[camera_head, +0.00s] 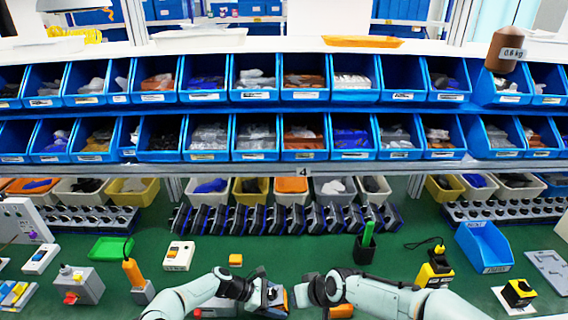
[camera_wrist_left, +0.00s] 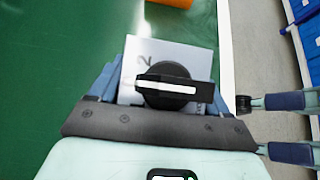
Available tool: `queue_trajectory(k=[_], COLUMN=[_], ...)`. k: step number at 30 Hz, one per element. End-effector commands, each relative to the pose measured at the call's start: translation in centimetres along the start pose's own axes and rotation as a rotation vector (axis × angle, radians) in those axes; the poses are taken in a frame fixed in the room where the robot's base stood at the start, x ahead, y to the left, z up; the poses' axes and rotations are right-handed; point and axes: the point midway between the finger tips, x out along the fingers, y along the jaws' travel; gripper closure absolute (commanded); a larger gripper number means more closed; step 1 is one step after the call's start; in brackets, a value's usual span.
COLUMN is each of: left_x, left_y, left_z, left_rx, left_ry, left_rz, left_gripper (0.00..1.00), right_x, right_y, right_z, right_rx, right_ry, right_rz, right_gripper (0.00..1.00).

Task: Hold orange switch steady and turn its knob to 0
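The orange switch (camera_head: 273,299) sits on the green table at the bottom centre, mostly covered by my left gripper. In the left wrist view, its pale top plate (camera_wrist_left: 146,56) shows a printed "2" and a black knob (camera_wrist_left: 170,94) with a white pointer bar lying roughly crosswise. My left gripper (camera_wrist_left: 165,88) has a finger against each side of the plate, with no clear gap, and appears shut on the switch. My right gripper (camera_head: 306,292) is just right of the switch, apart from it. Its finger opening cannot be made out.
A white switch box (camera_head: 179,256) stands left, and a black holder with a green item (camera_head: 365,247) stands behind the right arm. Blue bins (camera_head: 254,138) line the back shelves.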

Motion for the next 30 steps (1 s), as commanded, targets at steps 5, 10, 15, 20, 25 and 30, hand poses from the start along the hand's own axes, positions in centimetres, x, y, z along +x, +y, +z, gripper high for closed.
queue_trajectory(k=[5,10,15,20,25,30], left_x=[0.0,-0.3,-2.4,-5.9,-9.3,-11.4], left_y=[0.0,0.0,0.1,0.1,0.1,0.0], left_z=[-0.1,-0.1,0.0,-0.1,-0.1,-0.1], left_rx=[-0.001,-0.001,0.000,0.000,0.000,0.000], left_ry=[0.001,0.001,0.002,0.003,0.002,0.001], left_rz=[0.000,0.001,0.004,0.004,0.004,0.002], left_gripper=[0.00,0.00,0.00,0.00,0.00,0.00], right_x=[0.0,0.0,0.0,0.0,0.0,0.0], right_y=[0.0,0.0,0.0,0.0,0.0,0.0], right_z=[0.0,0.0,0.0,0.0,0.0,0.0], right_rx=[0.000,0.000,0.000,0.000,0.000,0.000], right_ry=[0.000,0.000,0.000,0.000,0.000,0.000], right_rz=[0.000,0.000,0.000,0.000,0.000,0.000], right_gripper=[1.00,1.00,1.00,1.00,1.00,1.00])
